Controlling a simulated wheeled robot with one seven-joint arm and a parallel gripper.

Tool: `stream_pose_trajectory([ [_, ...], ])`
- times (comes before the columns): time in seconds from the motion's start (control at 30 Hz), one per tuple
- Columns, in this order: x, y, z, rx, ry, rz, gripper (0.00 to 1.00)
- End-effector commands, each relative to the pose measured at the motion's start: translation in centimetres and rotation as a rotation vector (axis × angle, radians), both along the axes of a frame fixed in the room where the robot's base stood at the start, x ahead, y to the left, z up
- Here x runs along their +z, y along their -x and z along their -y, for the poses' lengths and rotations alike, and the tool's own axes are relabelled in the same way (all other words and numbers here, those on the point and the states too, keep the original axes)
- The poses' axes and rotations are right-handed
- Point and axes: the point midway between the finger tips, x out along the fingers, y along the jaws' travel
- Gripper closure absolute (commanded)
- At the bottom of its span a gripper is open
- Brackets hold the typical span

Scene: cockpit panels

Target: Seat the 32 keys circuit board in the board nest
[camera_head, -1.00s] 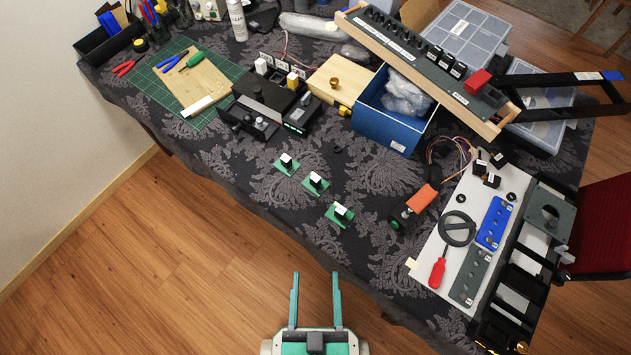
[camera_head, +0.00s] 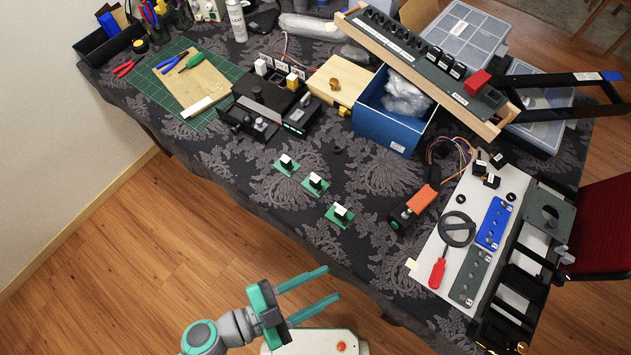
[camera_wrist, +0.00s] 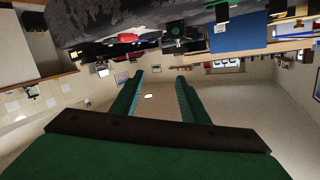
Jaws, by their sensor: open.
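Three small green circuit boards lie in a diagonal row on the dark patterned cloth: an upper-left board (camera_head: 287,166), a middle board (camera_head: 314,187) and a lower-right board (camera_head: 340,215). Each carries a white-topped part. Their labels are too small to read, so I cannot tell which is the 32 keys one. I cannot surely identify the board nest; a black fixture (camera_head: 262,96) with white and yellow blocks stands behind the boards. My gripper (camera_head: 332,282) is open and empty, below the boards near the table's front edge, fingers pointing right. Its fingers also show in the wrist view (camera_wrist: 160,77).
A blue box (camera_head: 390,128) and a long switch panel (camera_head: 420,58) stand at the back. An orange-and-black device (camera_head: 415,205) lies right of the boards. Cloth around the boards is mostly clear.

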Motion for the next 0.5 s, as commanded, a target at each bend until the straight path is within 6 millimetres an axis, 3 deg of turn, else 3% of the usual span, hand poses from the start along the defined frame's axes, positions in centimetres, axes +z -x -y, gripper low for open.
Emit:
stream_pose_trajectory([
  [0.27, -2.1, -0.4, -1.0, -0.411, -0.195, -0.05, 0.59],
  [0.5, -4.0, -3.2, -3.1, -0.687, -0.441, -0.108, 0.59],
])
